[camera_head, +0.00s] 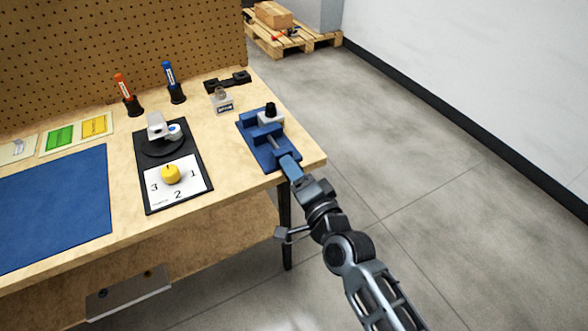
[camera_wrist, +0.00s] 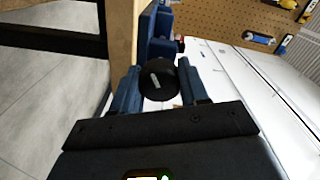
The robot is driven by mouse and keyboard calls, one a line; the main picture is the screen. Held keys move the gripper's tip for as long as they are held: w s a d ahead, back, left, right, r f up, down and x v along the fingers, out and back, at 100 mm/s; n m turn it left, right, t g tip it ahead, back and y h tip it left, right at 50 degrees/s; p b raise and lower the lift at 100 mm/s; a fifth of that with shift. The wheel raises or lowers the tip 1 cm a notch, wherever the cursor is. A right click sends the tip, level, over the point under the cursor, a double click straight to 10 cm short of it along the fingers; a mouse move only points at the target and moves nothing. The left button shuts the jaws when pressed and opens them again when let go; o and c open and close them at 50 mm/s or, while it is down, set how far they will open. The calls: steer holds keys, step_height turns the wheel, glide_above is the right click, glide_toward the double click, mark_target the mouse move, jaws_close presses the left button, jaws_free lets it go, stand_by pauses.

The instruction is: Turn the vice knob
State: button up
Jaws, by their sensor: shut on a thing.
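The blue vice (camera_head: 258,150) stands at the right end of the wooden bench, with a small black-topped piece (camera_head: 270,108) at its jaws. In the wrist view its blue body (camera_wrist: 145,28) lies beyond the knob. The vice knob (camera_wrist: 158,80) is round and black with a pale mark on its face. My gripper (camera_wrist: 160,84) is shut on the knob, one blue finger on each side of it. In the head view my gripper (camera_head: 289,166) reaches the near end of the vice and hides the knob.
To the left are a black dial plate (camera_head: 155,202) with a yellow knob (camera_head: 171,174), a blue mat (camera_head: 50,210) and orange (camera_head: 124,88) and blue (camera_head: 169,75) screwdrivers in stands. A perforated board (camera_head: 120,50) backs the bench (camera_head: 225,160). Open floor lies right.

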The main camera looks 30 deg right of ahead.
steer(key=m, duration=0.7)
steer(key=shift+f, duration=0.15)
steer(key=m, duration=0.6)
steer(key=shift+y, duration=0.4)
steer(key=m, duration=1.3)
steer(key=shift+m+t, duration=0.3)
steer(key=shift+m, duration=0.1)
steer(key=o, duration=1)
steer(key=shift+o, duration=0.2)
steer(key=s, duration=0.8)
steer(key=shift+d+b, duration=0.2)
steer(key=shift+b, duration=0.1)
